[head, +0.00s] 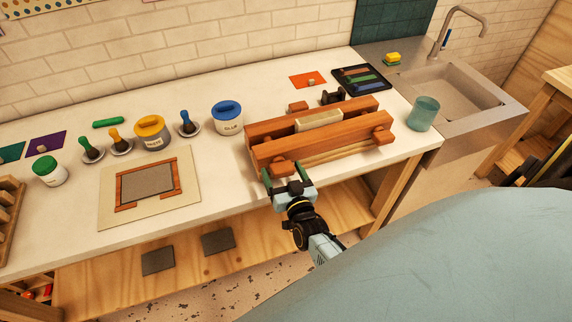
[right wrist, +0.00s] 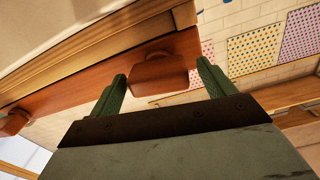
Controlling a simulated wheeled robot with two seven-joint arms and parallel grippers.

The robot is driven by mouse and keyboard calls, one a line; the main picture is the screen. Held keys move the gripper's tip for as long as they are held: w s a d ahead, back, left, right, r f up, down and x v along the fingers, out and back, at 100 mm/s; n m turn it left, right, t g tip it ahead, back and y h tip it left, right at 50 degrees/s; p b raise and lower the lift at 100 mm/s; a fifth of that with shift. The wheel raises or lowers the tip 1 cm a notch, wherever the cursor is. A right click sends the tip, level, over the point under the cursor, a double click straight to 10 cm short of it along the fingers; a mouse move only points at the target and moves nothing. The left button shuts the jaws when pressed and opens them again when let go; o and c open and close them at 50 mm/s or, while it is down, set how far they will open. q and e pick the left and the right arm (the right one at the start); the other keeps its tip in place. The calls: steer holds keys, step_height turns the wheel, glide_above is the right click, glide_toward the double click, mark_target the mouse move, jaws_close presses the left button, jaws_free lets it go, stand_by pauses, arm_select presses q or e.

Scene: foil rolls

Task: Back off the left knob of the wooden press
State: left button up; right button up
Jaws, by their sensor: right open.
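The wooden press (head: 285,147) lies near the front edge of the white bench, a pale block (head: 318,121) between its beams. Its left knob (head: 281,166) is a reddish-brown wooden block on the front beam. My right gripper (head: 288,176) is open at this knob. In the right wrist view the knob (right wrist: 158,76) sits between the two green fingers, with a gap showing on each side. The press's right knob (head: 382,135) is on the same beam, away from the gripper. My left gripper is not in view.
A blue-lidded glue tub (head: 228,120) stands left of the press, and a teal cup (head: 423,114) right of it. A framed mat (head: 113,205) lies to the left. Behind the press are a small dark object (head: 333,95) and a black tray (head: 343,75).

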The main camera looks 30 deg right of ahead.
steer(key=b+v, duration=0.1)
steer(key=v, duration=1.2)
steer(key=shift+a, duration=0.1)
